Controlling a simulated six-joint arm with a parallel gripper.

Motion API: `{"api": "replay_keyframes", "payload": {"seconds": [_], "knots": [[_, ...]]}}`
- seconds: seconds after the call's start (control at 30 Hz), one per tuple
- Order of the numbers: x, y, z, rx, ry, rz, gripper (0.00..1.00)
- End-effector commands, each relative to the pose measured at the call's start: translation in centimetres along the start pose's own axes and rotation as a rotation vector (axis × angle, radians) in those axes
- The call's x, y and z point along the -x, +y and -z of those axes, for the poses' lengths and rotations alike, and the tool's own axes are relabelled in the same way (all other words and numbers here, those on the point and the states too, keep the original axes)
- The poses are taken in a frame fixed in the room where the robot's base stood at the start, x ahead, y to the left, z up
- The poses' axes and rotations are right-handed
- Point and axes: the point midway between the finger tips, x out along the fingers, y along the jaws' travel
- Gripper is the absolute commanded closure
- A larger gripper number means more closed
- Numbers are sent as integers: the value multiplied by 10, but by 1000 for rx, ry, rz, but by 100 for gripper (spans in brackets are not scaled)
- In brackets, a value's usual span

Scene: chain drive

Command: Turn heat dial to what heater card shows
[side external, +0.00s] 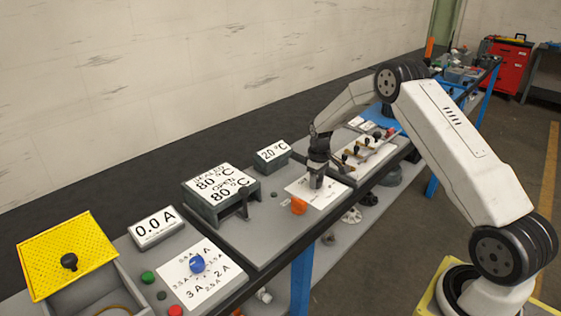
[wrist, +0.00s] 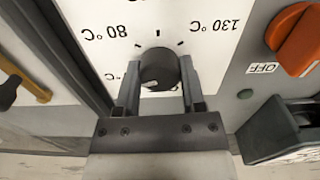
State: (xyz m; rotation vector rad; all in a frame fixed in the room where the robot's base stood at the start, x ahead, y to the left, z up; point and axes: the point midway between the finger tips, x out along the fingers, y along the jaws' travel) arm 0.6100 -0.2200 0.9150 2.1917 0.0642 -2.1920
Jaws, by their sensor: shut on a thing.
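The heat dial (wrist: 159,68) is a dark round knob on a white scale plate (wrist: 200,62). My gripper (wrist: 160,88) is shut on it, one finger on each side. The plate reads 80 °C and 130 °C upside down, and another °C label at lower left is partly hidden. A pale mark shows low on the knob; its exact setting is hard to tell. In the side view my gripper (side external: 316,182) stands over the plate (side external: 322,196) and hides the dial. A display (side external: 272,151) reads 20 °C.
An orange switch (wrist: 300,40) beside an OFF label is close to the plate; it also shows in the side view (side external: 298,206). A blue dial (side external: 197,263), a 0.0 A display (side external: 156,226) and a yellow perforated lid (side external: 68,254) are at left. Levers (side external: 362,148) stand behind my gripper.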

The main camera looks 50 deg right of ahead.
Motion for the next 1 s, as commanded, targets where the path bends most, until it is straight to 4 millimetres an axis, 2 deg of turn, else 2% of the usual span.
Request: {"api": "replay_keyframes", "payload": {"seconds": [0.6, 1.0], "knots": [[0, 0, 0, -578, 1, 0, 100], [0, 0, 0, -809, 1, 0, 100]]}}
